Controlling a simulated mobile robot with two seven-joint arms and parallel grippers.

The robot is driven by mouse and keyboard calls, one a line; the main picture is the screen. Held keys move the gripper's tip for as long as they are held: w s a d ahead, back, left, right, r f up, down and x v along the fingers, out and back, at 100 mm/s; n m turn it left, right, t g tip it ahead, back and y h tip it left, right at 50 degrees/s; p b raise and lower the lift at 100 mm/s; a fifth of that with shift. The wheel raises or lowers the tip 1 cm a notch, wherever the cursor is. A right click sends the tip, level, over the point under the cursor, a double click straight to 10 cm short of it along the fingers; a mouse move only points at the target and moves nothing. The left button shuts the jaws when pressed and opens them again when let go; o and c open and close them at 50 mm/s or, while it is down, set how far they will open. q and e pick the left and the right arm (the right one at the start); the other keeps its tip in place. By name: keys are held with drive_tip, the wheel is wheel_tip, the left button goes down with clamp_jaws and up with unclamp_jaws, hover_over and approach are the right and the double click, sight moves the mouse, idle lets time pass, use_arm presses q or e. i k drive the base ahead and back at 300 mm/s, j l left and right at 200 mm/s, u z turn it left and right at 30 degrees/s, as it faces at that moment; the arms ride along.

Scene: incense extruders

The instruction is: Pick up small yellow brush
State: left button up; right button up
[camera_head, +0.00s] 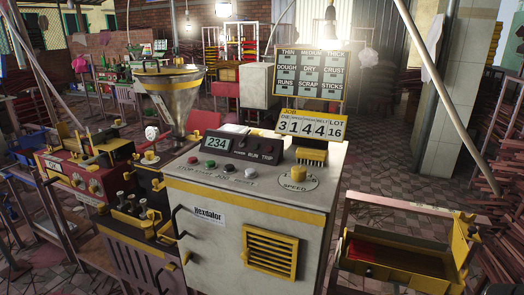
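A small yellow block with a ridged, bristle-like lower part, which looks like the small yellow brush (312,156), sits on top of the pale grey control cabinet (205,222). It is at the back right of the cabinet top, just below the yellow job board (312,125) and behind the yellow speed knob (298,174). Its fine detail is too small to tell. Neither of my grippers shows in the view.
A metal hopper (176,98) stands at the cabinet's left rear. A yellow-edged tray (400,275) is lower right. Tiled floor (400,190) lies open behind it.

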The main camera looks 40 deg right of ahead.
sight(311, 155)
drive_tip(key=z, duration=1.6)
